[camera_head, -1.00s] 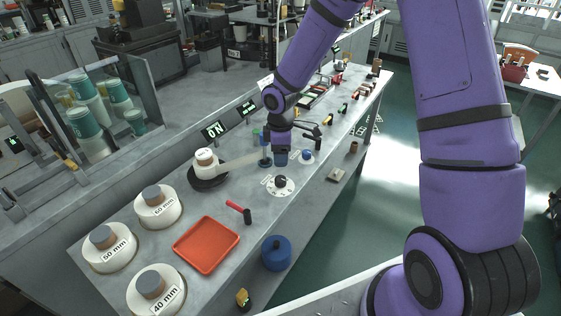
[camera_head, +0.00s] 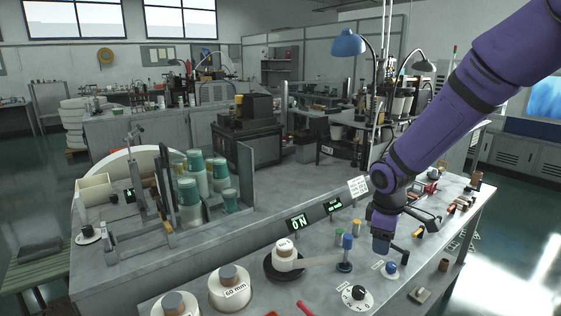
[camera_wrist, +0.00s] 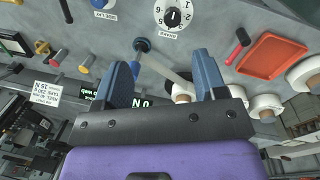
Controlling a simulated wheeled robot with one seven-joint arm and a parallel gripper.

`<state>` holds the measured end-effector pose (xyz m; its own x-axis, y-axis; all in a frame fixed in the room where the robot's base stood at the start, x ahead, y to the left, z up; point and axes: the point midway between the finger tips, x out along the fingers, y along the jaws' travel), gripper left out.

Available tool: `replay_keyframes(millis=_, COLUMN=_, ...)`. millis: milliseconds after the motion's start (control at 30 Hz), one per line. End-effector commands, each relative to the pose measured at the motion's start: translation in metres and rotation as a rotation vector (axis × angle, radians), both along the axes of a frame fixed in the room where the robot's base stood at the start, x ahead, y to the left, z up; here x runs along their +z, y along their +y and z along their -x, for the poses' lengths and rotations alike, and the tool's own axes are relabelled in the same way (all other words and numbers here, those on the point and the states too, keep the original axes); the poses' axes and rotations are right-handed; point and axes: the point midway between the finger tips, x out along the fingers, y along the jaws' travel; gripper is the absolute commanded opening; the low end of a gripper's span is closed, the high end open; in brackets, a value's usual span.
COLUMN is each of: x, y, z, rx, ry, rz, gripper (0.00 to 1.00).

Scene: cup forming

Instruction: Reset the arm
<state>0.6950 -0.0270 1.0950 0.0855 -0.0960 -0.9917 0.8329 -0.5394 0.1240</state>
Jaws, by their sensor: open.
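My purple arm comes in from the upper right in the head view, and my gripper (camera_head: 381,245) hangs above the grey workbench (camera_head: 320,270), seen nearly edge-on. In the wrist view my gripper (camera_wrist: 163,80) shows two blue fingers set well apart, with nothing held between them. Beyond the gap are a blue-topped post (camera_wrist: 141,45) and a pale bar. In the head view the post (camera_head: 346,250) stands left of my gripper. The bar runs from it to a white cylinder (camera_head: 286,255) on a dark round base. The display beside it reads ON.
A dial (camera_head: 357,297) and a blue knob (camera_head: 391,269) sit near the bench's front edge. White round formers (camera_head: 230,283) stand at the lower left. An orange tray (camera_wrist: 270,55) and a red-handled tool (camera_wrist: 237,45) show in the wrist view. Small tools lie farther right.

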Motion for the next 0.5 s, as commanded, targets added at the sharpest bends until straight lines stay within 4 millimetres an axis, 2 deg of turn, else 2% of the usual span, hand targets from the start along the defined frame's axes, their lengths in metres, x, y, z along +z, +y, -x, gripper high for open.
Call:
replay_keyframes(millis=33, x=0.018, y=-0.004, z=0.007, rx=-0.038, ry=-0.025, rz=0.010, gripper=0.65)
replay_keyframes(millis=200, x=0.067, y=-0.015, z=0.034, rx=-0.177, ry=-0.088, rz=0.021, gripper=0.65)
replay_keyframes(millis=500, x=0.138, y=-0.029, z=0.093, rx=-0.422, ry=-0.202, rz=-0.012, gripper=0.65)
